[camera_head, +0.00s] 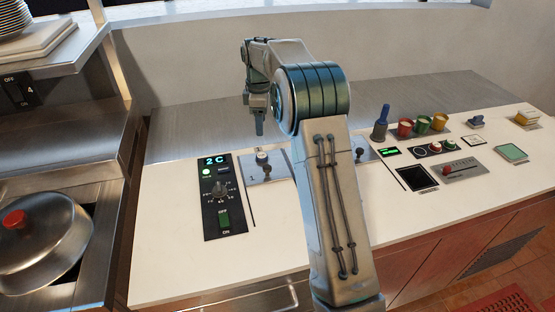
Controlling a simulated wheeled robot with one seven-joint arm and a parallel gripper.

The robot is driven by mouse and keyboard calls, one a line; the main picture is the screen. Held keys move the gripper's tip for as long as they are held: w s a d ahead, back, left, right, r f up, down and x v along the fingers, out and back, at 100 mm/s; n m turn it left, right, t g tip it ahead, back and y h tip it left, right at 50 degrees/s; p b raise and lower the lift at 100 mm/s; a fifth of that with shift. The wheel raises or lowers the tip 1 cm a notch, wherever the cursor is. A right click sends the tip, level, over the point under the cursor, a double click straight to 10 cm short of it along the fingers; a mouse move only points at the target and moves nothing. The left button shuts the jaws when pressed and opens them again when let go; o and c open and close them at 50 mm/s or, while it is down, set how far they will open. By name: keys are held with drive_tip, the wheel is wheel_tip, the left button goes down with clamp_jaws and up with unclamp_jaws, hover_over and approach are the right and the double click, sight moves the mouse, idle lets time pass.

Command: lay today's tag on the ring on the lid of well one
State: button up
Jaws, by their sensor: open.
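The lid of well one (254,176) is a metal plate marked 1, set in the white counter left of my arm. A round pale-topped knob (263,157) stands on it; I cannot make out the ring there. My gripper (259,132) points down above and behind this lid, apart from it. It is open, with nothing seen in it. I cannot tell which item is today's tag. A second metal lid (360,150) is partly hidden by my arm.
A control panel (222,195) reading 2C lies left of lid one. A domed pan lid (40,240) sits far left.

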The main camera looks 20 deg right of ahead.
drive_tip(key=s+r+m+t, duration=0.1)
drive_tip(key=s+r+m, duration=0.35)
drive_tip(key=s, duration=0.45)
drive_tip(key=s+r+m+t, duration=0.1)
drive_tip(key=s+r+m, duration=0.3)
drive_tip(key=s, duration=0.6)
drive_tip(key=s+f+m, duration=0.2)
drive_tip(key=s+m, duration=0.1)
drive_tip(key=s, duration=0.6)
drive_tip(key=s+f+m+t, duration=0.1)
drive_tip(key=s+f+m, duration=0.1)
drive_tip(key=s, duration=0.8)
drive_tip(key=shift+s+f+m, duration=0.25)
drive_tip(key=shift+s+m, duration=0.05)
drive_tip(key=shift+m, duration=0.25)
drive_tip(key=shift+c, duration=0.4)
